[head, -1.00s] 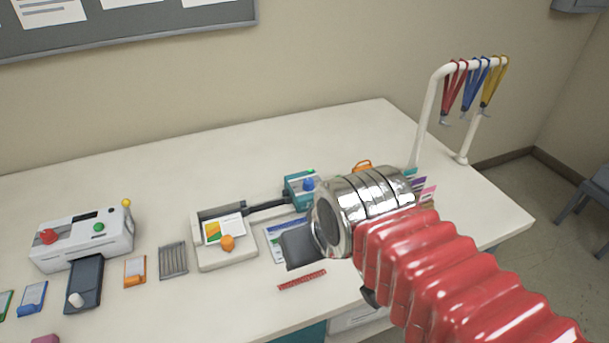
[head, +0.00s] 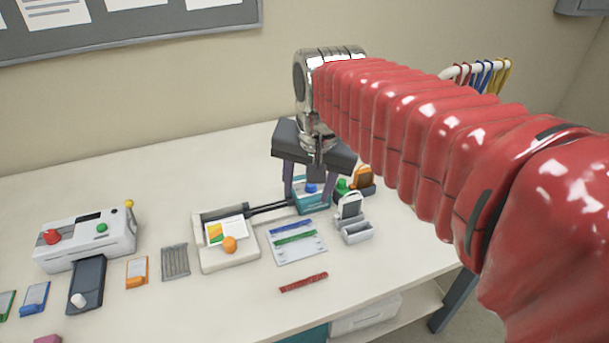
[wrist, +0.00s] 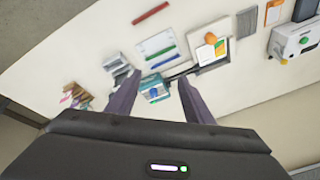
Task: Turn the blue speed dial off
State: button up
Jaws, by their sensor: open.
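The blue dial (head: 311,188) is a small round knob on top of a teal box (head: 314,205) at the end of a dark bar. In the wrist view, the blue dial (wrist: 153,91) and the teal box (wrist: 157,98) show between my two fingers. My gripper (head: 307,194) points down over the box, with its dark fingers on either side of the dial in the picture. My gripper (wrist: 160,76) is open and empty in the wrist view. I cannot tell the exact height of the fingertips above the dial, and no contact is visible.
A cream tray (head: 243,261) with an orange knob (head: 229,244) lies left of the box. A card with blue and green strips (head: 297,243) lies in front. A grey holder (head: 356,235) and an orange item (head: 363,178) stand close on the right.

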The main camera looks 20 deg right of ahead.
jog(key=w+d+m+g, duration=0.1)
jog(key=w+d+m, duration=0.1)
jog(key=w+m, duration=0.3)
jog(key=w+d+m+g, duration=0.1)
jog(key=w+d+m, duration=0.15)
jog(key=w, duration=0.55)
jog(key=m+g, duration=0.2)
jog(key=m, duration=0.5)
send_over(311, 186)
jog(key=w, duration=0.1)
notch_tip(311, 186, down, 6)
jog(key=f, duration=0.1)
jog(key=shift+w+d+r, duration=0.15)
jog(key=shift+d+r, duration=0.1)
jog(key=shift+f, duration=0.1)
notch_tip(311, 186, down, 14)
jog(key=shift+r, duration=0.2)
jog(key=shift+c, duration=0.2)
jog(key=c, duration=0.9)
jog(key=shift+a, duration=0.2)
jog(key=shift+c, duration=0.5)
jog(key=shift+d, duration=0.15)
